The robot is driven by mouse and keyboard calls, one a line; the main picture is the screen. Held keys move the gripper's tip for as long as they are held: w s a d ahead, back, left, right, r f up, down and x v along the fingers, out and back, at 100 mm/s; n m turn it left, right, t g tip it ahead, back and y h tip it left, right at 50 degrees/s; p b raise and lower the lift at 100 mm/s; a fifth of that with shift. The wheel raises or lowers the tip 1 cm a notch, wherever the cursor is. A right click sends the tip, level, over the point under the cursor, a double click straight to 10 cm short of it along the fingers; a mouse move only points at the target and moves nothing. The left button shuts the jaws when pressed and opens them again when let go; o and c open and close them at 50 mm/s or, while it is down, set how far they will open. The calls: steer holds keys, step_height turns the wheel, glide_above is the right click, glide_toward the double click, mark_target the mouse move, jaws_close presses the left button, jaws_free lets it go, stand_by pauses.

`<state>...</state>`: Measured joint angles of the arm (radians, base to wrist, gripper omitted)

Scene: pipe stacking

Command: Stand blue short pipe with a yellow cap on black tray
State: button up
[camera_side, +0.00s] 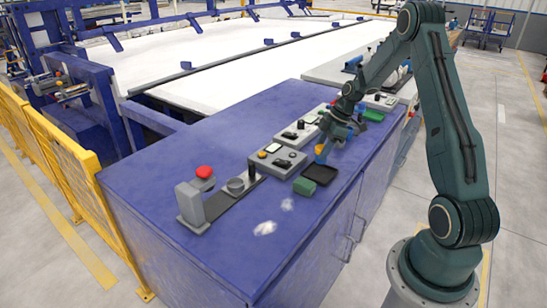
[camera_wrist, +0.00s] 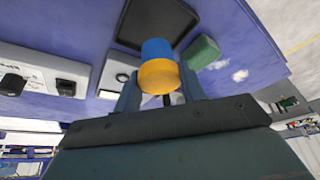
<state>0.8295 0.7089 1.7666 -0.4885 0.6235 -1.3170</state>
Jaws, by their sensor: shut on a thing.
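The short blue pipe with a yellow cap (camera_wrist: 158,66) is between the fingers of my gripper (camera_wrist: 160,92) in the wrist view. Its yellow end is nearer the camera and its blue end points away, toward the tray side. In the side view the pipe (camera_side: 320,154) is small, held at my gripper (camera_side: 327,143), close to the black tray. The black tray (camera_side: 322,176) lies flat on the blue bench; it also shows at the top of the wrist view (camera_wrist: 150,18). It looks empty. The gap between pipe and tray is hard to judge.
A green block (camera_side: 318,174) sits beside the tray; another green piece (camera_side: 373,116) lies farther back. A grey control box (camera_side: 277,160) with buttons stands left of the tray. A red button (camera_side: 204,172) and a grey fixture (camera_side: 192,205) are farther left. The bench front is mostly clear.

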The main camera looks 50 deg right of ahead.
steer(key=shift+f, duration=0.45)
steer(key=shift+f, duration=0.1)
steer(key=shift+f, duration=2.05)
steer(key=o, duration=1)
steer(key=shift+f, duration=0.1)
steer(key=shift+c, duration=0.2)
steer(key=v, duration=1.2)
steer(key=shift+a, duration=0.1)
